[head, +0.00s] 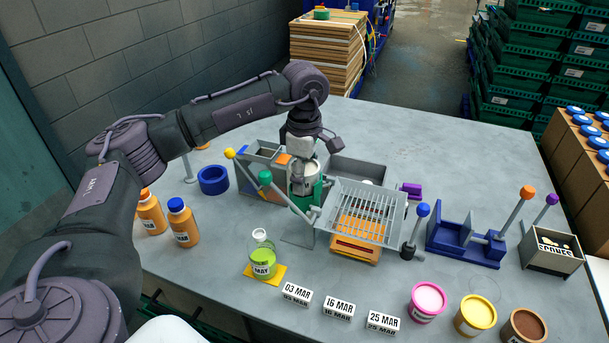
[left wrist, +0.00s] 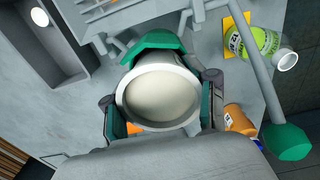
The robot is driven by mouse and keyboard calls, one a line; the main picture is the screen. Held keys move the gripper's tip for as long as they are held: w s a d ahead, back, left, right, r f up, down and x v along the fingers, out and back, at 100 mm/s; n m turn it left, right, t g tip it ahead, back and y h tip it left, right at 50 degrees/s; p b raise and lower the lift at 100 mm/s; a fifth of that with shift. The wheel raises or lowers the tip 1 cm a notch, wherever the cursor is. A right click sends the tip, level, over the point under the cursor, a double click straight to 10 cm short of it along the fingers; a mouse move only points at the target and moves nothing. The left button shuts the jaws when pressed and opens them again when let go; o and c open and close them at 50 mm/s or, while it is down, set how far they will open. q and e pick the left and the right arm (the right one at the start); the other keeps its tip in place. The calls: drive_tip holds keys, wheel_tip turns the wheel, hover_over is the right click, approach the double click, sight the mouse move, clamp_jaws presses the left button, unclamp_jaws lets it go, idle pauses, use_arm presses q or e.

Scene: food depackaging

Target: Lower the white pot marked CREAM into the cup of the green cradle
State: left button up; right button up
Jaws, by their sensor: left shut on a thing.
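The white pot (head: 304,177) is in the grip of my left gripper (head: 303,172), which points down at the middle of the table. In the left wrist view the open-topped pot (left wrist: 158,97) shows pale cream inside, with the fingers on both sides of its wall. The green cradle (head: 312,194) is right at the pot in the head view. In the left wrist view green cradle parts (left wrist: 152,44) show behind and beside the pot. Whether the pot rests in the cup or hangs just above it, I cannot tell. Its marking is not readable. My right gripper is out of view.
A grey slotted rack (head: 365,208) stands close on the right, and a green-knobbed lever (head: 265,177) close on the left. A green bottle (head: 263,256) on a yellow mat and date blocks (head: 338,308) are in front.

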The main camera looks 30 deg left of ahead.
use_arm(q)
drive_tip(key=shift+f, duration=0.35)
idle(0.6)
drive_tip(key=o, duration=1.3)
drive_tip(key=shift+o, duration=0.2)
wheel_tip(320, 180, up, 12)
drive_tip(key=shift+r, duration=0.1)
